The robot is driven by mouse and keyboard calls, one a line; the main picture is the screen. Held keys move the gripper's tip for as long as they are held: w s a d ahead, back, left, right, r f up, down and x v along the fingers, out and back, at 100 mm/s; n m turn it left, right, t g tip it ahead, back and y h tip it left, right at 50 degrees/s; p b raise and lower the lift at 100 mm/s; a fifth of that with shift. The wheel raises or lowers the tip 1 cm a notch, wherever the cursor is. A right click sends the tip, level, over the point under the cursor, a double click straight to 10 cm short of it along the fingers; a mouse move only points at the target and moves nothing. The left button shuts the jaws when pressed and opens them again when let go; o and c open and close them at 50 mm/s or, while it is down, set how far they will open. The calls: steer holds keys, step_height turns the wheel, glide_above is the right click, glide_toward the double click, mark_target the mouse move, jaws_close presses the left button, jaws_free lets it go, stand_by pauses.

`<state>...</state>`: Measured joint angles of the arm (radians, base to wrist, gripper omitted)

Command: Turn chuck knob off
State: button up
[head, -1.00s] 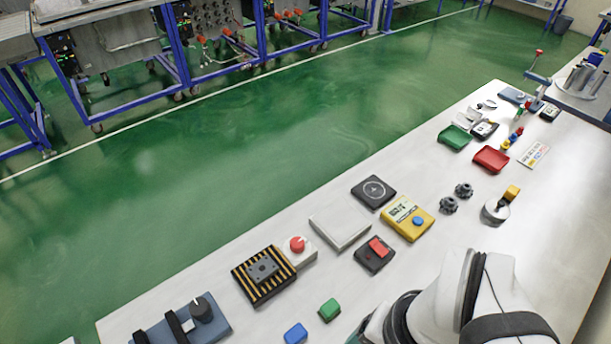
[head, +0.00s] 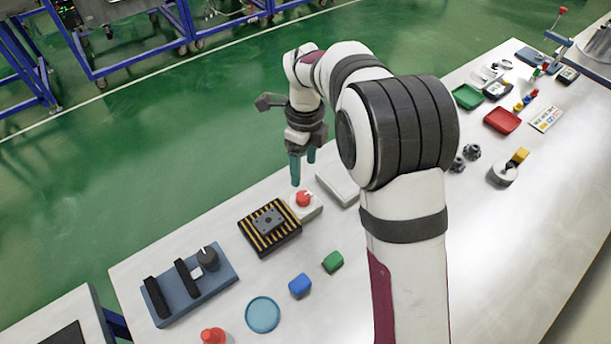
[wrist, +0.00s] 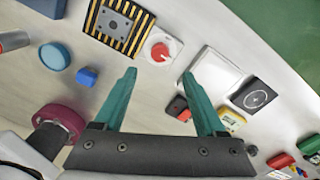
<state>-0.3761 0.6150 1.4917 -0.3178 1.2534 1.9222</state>
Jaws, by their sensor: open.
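A red knob (head: 303,198) sits on a white box (head: 314,212) beside a black-and-yellow striped block with a grey plate (head: 268,222). In the wrist view the red knob (wrist: 160,52) has a pale pointer mark and lies just beyond the gap between the fingertips. My gripper (head: 304,168) is open and empty, its teal fingers pointing down above the table near the knob. In the wrist view the open fingers (wrist: 159,75) stand apart, with nothing between them. The fingers appear clear of the knob.
A blue fixture with a black knob (head: 208,258) stands left of the striped block. A white tray (head: 338,184) is close on the right. Blue (head: 300,285) and green (head: 333,262) blocks and a blue disc (head: 262,314) lie in front.

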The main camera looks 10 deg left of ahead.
mark_target(303, 195)
steer(key=f, duration=1)
steer(key=shift+s, duration=0.2)
jaws_close()
